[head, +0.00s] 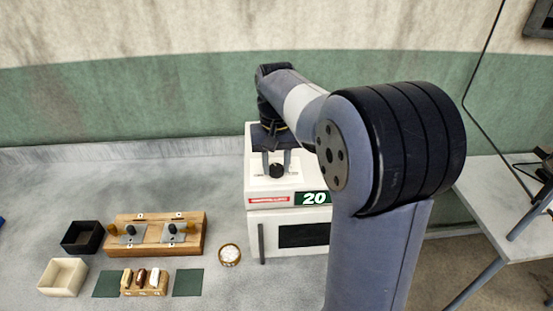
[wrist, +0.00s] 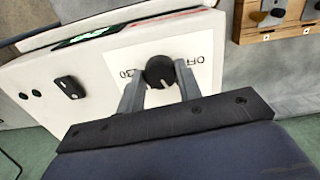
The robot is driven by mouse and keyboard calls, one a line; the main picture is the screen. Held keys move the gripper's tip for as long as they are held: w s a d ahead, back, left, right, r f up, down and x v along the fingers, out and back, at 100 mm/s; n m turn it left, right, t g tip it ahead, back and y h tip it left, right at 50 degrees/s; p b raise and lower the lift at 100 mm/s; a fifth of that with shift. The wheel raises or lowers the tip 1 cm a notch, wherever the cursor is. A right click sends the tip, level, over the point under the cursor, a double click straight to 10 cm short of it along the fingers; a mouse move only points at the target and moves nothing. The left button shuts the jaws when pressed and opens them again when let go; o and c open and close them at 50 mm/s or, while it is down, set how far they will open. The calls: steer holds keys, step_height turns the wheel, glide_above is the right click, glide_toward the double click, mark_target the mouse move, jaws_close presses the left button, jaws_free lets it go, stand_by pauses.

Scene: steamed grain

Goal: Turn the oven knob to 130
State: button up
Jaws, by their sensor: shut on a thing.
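The oven (head: 259,226) is a white box with a dark door window and a sloped top panel. Its round black knob (head: 277,171) sits on a white dial plate and also shows in the wrist view (wrist: 158,70). My gripper (head: 276,164) reaches down from above, with one finger on each side of the knob, shut on it. In the wrist view "OFF" shows right of the knob, and "30" shows to its left, partly hidden by a finger. The green display (head: 314,198) reads 20. A small light mark shows on the knob's lower face.
Left of the oven are a wooden stand (head: 156,250), a small round bowl of white grain (head: 229,254), a black box (head: 82,237), a cream box (head: 62,277) and a small wooden holder (head: 150,291). The counter's far left is mostly free.

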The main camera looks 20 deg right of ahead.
mark_target(275, 167)
steer(key=m, duration=0.5)
steer(key=shift+m, duration=0.3)
steer(key=m, duration=0.5)
steer(key=shift+w+a+m, duration=0.1)
steer(key=shift+m, duration=0.2)
steer(key=m, duration=1)
steer(key=shift+w+m, duration=0.1)
steer(key=shift+m, duration=0.3)
steer(key=o, duration=1)
steer(key=shift+c, duration=0.2)
step_height(275, 167, up, 11)
steer(key=shift+b, duration=0.3)
